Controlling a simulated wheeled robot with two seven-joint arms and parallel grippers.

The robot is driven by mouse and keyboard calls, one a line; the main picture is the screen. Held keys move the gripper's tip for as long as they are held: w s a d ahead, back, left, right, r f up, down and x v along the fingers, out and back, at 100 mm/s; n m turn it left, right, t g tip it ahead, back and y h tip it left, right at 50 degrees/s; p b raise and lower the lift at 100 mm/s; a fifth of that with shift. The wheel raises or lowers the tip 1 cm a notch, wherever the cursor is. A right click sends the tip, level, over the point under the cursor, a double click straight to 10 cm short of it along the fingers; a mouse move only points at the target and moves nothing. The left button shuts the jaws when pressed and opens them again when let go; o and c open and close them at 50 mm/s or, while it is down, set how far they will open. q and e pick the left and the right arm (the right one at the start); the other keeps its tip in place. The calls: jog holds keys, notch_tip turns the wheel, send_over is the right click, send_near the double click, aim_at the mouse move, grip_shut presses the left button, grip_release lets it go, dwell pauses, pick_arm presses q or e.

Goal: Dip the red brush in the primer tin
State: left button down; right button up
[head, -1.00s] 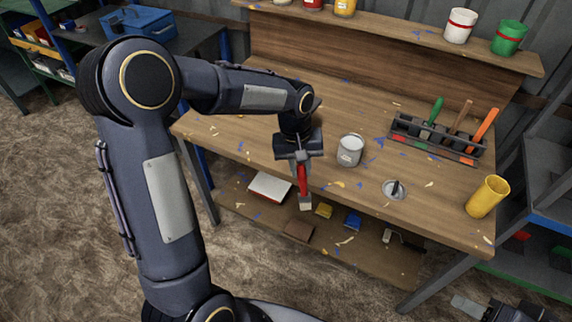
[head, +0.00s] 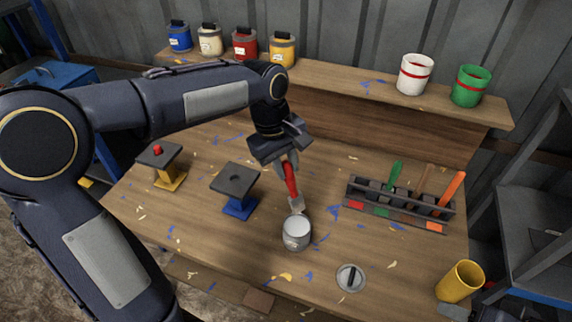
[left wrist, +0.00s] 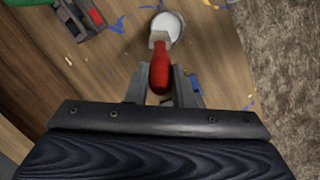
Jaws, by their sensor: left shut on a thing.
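My left gripper (head: 288,165) is shut on the handle of the red brush (head: 291,184), which hangs bristles down, slightly tilted. The open primer tin (head: 296,239), grey with pale contents, stands on the bench. In the head view the bristle end is just behind and above the tin's far rim. In the left wrist view the red brush (left wrist: 160,74) lies between the fingers (left wrist: 163,88), and its bristle end overlaps the near edge of the tin (left wrist: 171,24). I cannot tell whether it touches. My right gripper (head: 455,312) shows only partly at the bottom right edge; its jaws are unclear.
A round lid (head: 351,277) with a black handle lies right of the tin. A brush rack (head: 400,204) stands behind right, a yellow cup (head: 460,281) at the right edge. Two small stands (head: 236,180) are to the left. Cans (head: 415,75) line the back shelf.

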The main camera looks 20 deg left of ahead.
pick_arm(q)
jog(key=shift+s+f+b, duration=0.2)
jog(key=shift+f+b, duration=0.45)
jog(key=shift+f, duration=0.05)
jog(key=shift+a+f+b, duration=0.15)
jog(key=shift+f+b, duration=0.5)
jog(key=shift+f, duration=0.1)
jog(key=shift+w+f+b, duration=0.1)
jog(key=shift+f+b, duration=1.85)
jog(key=shift+f, duration=0.75)
jog(key=shift+s+a+r+p, duration=0.1)
jog(key=shift+r+p, duration=0.8)
jog(key=shift+r, duration=0.1)
jog(key=shift+s+a+r+p, duration=0.1)
jog(key=shift+r+p, duration=0.75)
jog(key=shift+r, duration=0.15)
